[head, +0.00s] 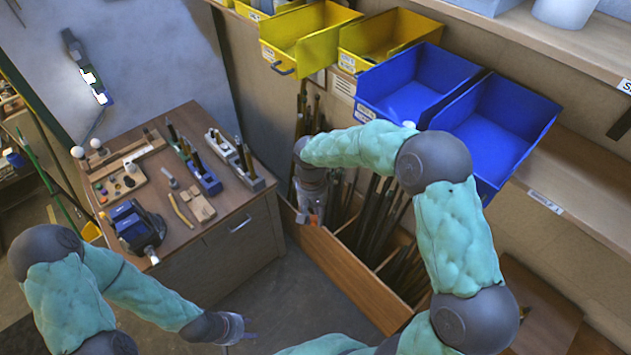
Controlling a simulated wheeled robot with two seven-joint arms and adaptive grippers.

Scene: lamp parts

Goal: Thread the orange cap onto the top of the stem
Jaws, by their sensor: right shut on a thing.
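My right gripper (311,218) hangs pointing down at the front of the wooden bin, to the right of the cabinet. A small patch of orange shows between its fingertips, and I take it as the orange cap (313,211); the gripper is shut on it. Most of the cap is hidden by the fingers. My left gripper (247,334) is low in the picture, in front of the cabinet and away from its top. Its fingers are too small and dark to tell their opening. I cannot make out the stem for certain.
The wooden cabinet (216,262) bears a blue vise (137,228), hand planes (205,178) and a board with small knobs (118,186). A wooden bin (345,268) holds dark rods. Yellow bins (309,35) and blue bins (508,118) sit above. Floor is clear between the arms.

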